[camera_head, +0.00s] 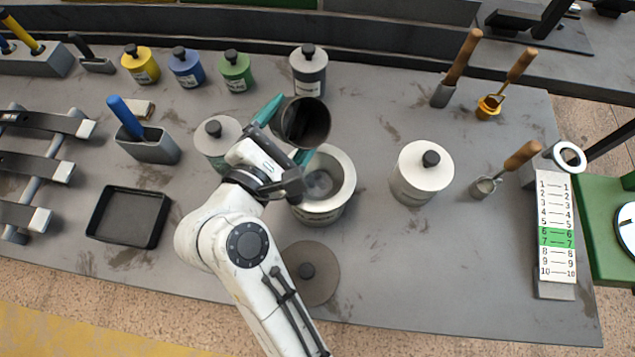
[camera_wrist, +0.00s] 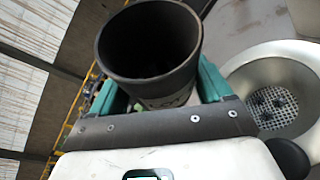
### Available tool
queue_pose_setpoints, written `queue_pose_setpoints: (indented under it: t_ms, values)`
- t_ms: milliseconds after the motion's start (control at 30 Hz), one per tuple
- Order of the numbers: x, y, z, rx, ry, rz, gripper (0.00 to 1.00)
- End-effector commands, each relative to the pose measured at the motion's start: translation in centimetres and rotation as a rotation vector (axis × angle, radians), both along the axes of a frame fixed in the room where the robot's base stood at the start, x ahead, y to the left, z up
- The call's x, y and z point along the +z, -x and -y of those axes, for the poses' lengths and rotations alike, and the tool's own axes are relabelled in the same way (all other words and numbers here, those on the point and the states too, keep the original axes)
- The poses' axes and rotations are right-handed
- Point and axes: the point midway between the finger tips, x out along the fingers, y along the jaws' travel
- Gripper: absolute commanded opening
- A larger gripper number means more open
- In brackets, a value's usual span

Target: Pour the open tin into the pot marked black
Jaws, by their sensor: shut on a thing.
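My gripper (camera_head: 287,131) is shut on a dark open tin (camera_head: 305,122), with a teal finger on either side. In the wrist view the tin (camera_wrist: 150,42) shows its dark mouth and part of a pale label; whether anything is inside is too dark to tell. In the head view the tin is over the back left rim of an open pale pot (camera_head: 327,212). That pot (camera_wrist: 238,68) is to the right of the tin in the wrist view, with a perforated grid inside. I cannot read any marking on it. No stream shows between tin and pot.
A grey round lid (camera_head: 318,290) lies in front of the open pot. Lidded pale pots stand left (camera_head: 212,155) and right (camera_head: 410,185).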

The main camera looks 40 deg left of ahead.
Motion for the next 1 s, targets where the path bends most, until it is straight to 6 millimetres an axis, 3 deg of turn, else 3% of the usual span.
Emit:
queue_pose_setpoints:
  t_ms: [1000]
  values:
    - [-0.8,0.1,0.2,0.000,0.131,-0.044,0.36]
